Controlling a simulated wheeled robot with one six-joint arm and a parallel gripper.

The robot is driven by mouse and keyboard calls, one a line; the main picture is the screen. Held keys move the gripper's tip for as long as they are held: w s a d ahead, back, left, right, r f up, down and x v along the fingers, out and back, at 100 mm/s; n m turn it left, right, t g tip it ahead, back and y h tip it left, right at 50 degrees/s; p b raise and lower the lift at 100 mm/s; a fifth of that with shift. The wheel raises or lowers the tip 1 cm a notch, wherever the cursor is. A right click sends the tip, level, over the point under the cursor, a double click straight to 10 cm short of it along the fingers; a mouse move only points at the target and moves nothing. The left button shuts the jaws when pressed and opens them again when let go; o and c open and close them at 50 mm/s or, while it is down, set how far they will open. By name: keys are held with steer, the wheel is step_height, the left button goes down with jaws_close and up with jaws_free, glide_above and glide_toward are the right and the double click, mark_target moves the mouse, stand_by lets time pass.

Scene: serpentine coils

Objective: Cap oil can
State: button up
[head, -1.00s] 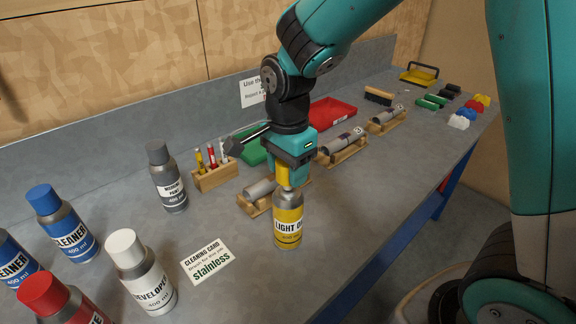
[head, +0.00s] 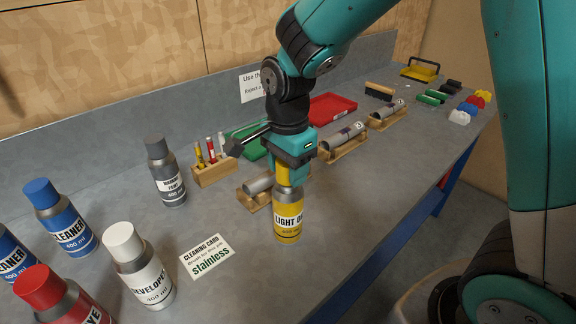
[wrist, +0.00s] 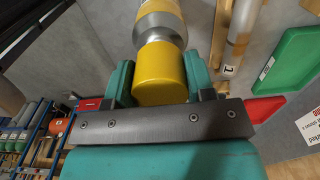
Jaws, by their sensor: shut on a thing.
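The oil can (head: 288,218), yellow with a "LIGHT OIL" label and a silver shoulder, stands upright on the bench. My gripper (head: 285,174) points down above it, shut on the yellow cap (head: 282,175). In the wrist view the yellow cap (wrist: 161,76) sits between the two teal fingers, with the silver shoulder of the can (wrist: 160,24) directly beyond it. The cap looks in line with the can's top and against it or very close.
White developer (head: 139,268), blue cleaner (head: 60,218), red (head: 62,300) and grey paint (head: 166,175) cans stand left. A cleaning card (head: 206,256) lies flat beside the oil can. Metal tubes on wooden cradles (head: 343,143) and a pen block (head: 214,171) are behind.

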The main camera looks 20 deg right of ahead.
steer(key=shift+f, duration=0.9)
stand_by(1.4)
steer(key=o, duration=1.4)
steer(key=shift+r, duration=0.1)
step_height(320, 180, up, 8)
steer(key=p, duration=0.6)
steer(key=shift+f, duration=0.25)
steer(key=shift+f, duration=0.1)
jaws_close()
